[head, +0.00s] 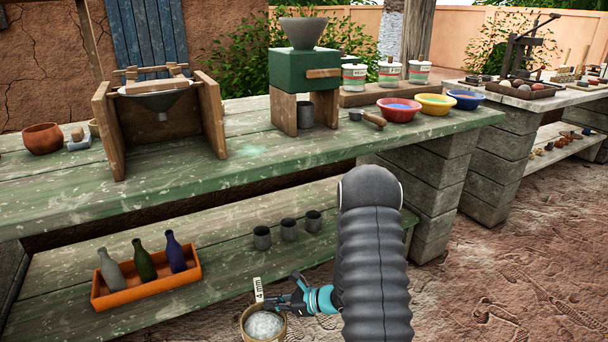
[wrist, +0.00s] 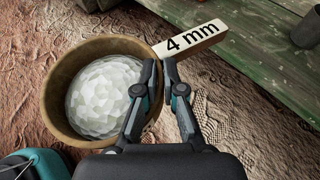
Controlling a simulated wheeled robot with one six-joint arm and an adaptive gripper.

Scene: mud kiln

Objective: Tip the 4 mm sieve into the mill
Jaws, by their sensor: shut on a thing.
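The 4 mm sieve (head: 246,328) is a round brown-rimmed pan holding a heap of pale, glassy pieces, with a white "4 mm" label on its edge. It is low at the bottom of the head view, in front of the bench, and looks about level. My gripper (head: 282,305) is shut on it. In the wrist view, my gripper (wrist: 160,72) grips at the sieve's rim (wrist: 60,92) beside the label (wrist: 190,38). The mill (head: 303,68) is a green box on wooden legs on the bench, with a grey hopper (head: 303,33) on top.
A metal cup (head: 306,114) stands under the mill. A wooden stand with a funnel (head: 158,100) is left of it; red, yellow and blue bowls (head: 398,115) are right. The lower shelf holds a bottle tray (head: 150,290) and metal cups (head: 288,230). Bare ground lies at right.

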